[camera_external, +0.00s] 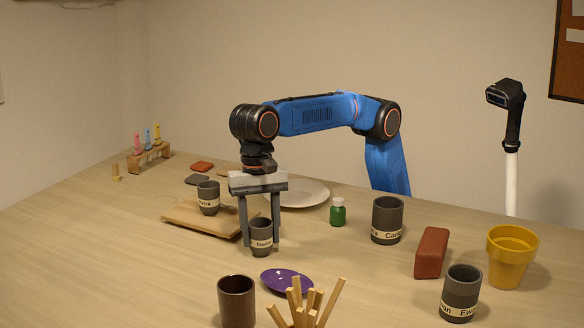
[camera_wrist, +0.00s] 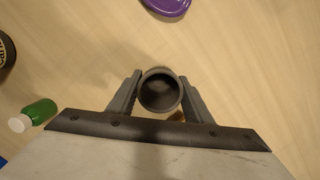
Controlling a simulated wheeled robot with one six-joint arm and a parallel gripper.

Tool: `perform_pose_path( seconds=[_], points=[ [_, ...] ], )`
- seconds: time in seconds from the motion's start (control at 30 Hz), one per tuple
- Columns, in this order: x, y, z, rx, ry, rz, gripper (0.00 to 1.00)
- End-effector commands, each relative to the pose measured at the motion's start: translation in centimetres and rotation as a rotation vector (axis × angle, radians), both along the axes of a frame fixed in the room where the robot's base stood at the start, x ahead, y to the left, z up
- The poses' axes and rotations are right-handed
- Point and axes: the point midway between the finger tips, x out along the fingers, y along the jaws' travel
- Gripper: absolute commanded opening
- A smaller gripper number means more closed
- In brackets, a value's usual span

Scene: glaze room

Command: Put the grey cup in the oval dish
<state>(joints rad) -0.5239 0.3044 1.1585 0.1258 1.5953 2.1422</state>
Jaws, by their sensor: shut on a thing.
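My gripper (camera_external: 260,238) points down and is shut on a grey cup (camera_external: 261,243) with a pale name band, which reads something like "Nadia". The cup is upright between the fingers. In the wrist view the gripper (camera_wrist: 159,84) has a finger on each side of the cup (camera_wrist: 160,91), and I look into its dark, empty-looking inside. I cannot tell whether its base touches the table. The purple oval dish (camera_external: 287,281) lies in front and a little right of the cup, apart from it and empty. It shows at the top edge of the wrist view (camera_wrist: 168,5).
Other grey banded cups stand on the wooden board (camera_external: 190,218), at right (camera_external: 387,221) and front right (camera_external: 461,294). A dark brown cup (camera_external: 237,302) and wooden sticks (camera_external: 305,305) stand close before the dish. A green bottle (camera_external: 338,213) and white plate (camera_external: 305,193) are behind.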

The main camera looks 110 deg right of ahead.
Motion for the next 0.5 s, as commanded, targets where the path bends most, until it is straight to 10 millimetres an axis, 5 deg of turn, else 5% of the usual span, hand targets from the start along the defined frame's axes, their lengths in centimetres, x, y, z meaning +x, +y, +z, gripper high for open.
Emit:
perform_pose_path(
  seconds=[0.1,0.5],
  points=[
    [-0.01,0.0,-0.02,0.0,0.0,0.0,0.64],
    [0.01,-0.09,0.65,0.0,0.0,0.0,0.64]
  ],
)
